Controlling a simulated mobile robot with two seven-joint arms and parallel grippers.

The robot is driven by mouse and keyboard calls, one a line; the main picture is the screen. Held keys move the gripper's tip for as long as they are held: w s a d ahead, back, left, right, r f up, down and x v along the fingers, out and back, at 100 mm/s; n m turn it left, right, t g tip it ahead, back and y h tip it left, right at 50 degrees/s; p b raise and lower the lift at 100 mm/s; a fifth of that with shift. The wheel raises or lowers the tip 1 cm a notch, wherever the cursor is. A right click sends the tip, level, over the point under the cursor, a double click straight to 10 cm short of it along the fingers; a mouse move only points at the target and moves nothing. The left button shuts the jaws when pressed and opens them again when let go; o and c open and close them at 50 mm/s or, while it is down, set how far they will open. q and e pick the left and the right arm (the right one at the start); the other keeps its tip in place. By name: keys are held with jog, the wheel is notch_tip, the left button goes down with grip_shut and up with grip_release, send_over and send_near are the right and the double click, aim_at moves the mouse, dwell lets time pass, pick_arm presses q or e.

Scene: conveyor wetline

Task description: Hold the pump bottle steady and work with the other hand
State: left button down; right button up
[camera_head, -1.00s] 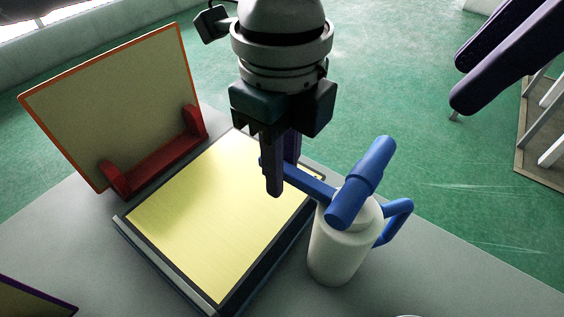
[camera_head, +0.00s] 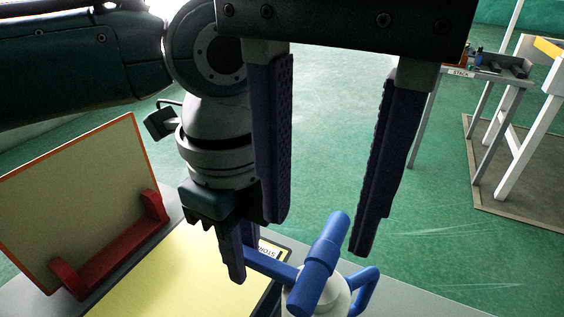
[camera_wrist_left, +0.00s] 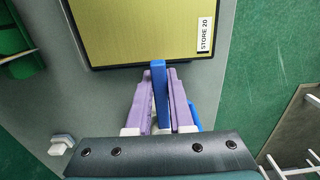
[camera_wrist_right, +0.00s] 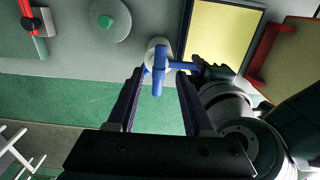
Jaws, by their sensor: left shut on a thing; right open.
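The pump bottle (camera_head: 338,301) has a white body and a blue top with a thick blue crossbar (camera_head: 320,262), a side arm and a loop handle. It stands upright at the lower middle of the head view, its base cut off. My left gripper (camera_head: 236,262) is shut on the blue side arm, which shows between its purple fingers in the left wrist view (camera_wrist_left: 160,88). My right gripper (camera_head: 318,232) is open and empty, its fingers spread above the top. In the right wrist view the blue crossbar (camera_wrist_right: 158,72) appears between the spread fingertips.
A yellow, dark-rimmed panel labelled STORE (camera_head: 150,285) lies left of the bottle. An orange-edged board (camera_head: 70,200) stands in a red holder (camera_head: 110,250).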

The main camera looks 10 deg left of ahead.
aim_at(310, 279)
notch_tip(310, 279, down, 8)
jog(key=shift+f, duration=0.2)
dwell(0.4)
grip_shut()
dwell(0.5)
